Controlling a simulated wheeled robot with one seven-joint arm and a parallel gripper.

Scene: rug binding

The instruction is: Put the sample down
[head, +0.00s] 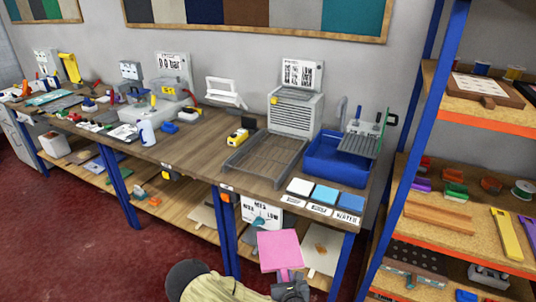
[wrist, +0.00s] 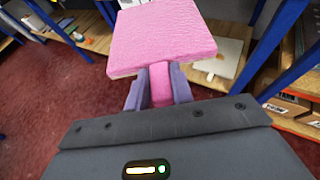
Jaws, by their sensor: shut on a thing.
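The sample is a pink square pad (head: 279,250) with a pink tab, low in the head view, in front of the workbench's right end. It fills the top middle of the wrist view (wrist: 160,36). My gripper (wrist: 158,86) is shut on the pink tab, one finger on each side, and holds the sample in the air. In the head view my gripper (head: 289,284) is partly hidden below the sample. A white square (head: 300,187), a light blue square (head: 325,195) and a blue square (head: 350,202) lie in a row on the bench, with labels in front.
Behind the squares are a grey tray (head: 262,157), a blue basin (head: 333,160) and a grey drawer unit (head: 296,111). A yellow tape measure (head: 237,136) lies left of the tray. A blue-post shelf rack (head: 440,209) stands at the right. Red floor lies open at the left front.

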